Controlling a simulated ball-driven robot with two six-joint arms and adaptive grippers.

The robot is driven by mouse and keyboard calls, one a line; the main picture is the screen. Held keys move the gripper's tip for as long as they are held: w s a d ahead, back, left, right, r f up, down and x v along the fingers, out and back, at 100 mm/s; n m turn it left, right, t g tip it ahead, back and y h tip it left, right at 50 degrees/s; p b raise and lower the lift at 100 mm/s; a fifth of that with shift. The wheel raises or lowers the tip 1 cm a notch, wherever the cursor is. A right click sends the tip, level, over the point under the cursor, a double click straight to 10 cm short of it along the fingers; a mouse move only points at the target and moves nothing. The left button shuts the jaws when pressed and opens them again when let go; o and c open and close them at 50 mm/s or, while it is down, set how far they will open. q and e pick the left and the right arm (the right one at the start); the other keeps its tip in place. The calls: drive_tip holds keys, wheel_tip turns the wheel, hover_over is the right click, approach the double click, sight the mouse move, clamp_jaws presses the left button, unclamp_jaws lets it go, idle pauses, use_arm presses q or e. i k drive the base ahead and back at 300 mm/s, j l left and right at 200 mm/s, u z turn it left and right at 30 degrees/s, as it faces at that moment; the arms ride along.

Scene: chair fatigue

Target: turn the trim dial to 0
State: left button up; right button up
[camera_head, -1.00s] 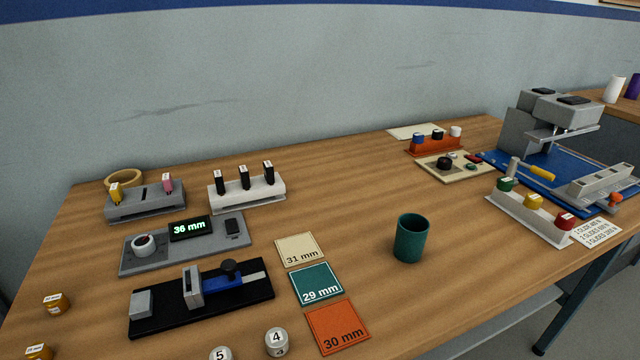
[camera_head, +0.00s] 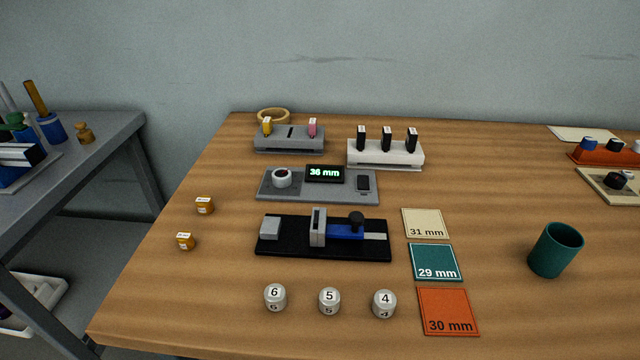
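A grey panel (camera_head: 315,190) lies on the wooden table, left of the picture's middle. At the right edge a cream panel (camera_head: 606,187) carries a black knob (camera_head: 617,180). No dial marking is readable, and I cannot tell which of these is the trim dial. Neither of my grippers shows.
In front of the grey panel sits a black slide fixture (camera_head: 274,246). Numbered white cylinders (camera_head: 329,300), size cards (camera_head: 447,311) and a green cup (camera_head: 556,250) stand nearer the front. Grey (camera_head: 290,145) and white (camera_head: 385,157) holders stand behind. Table is bare between cards and cup.

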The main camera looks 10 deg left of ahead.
sight(281, 177)
drive_tip(key=k+j+u, duration=0.2)
drive_tip(key=u, duration=0.15)
drive_tip(key=k+j+u, duration=0.45)
drive_tip(key=u, duration=0.2)
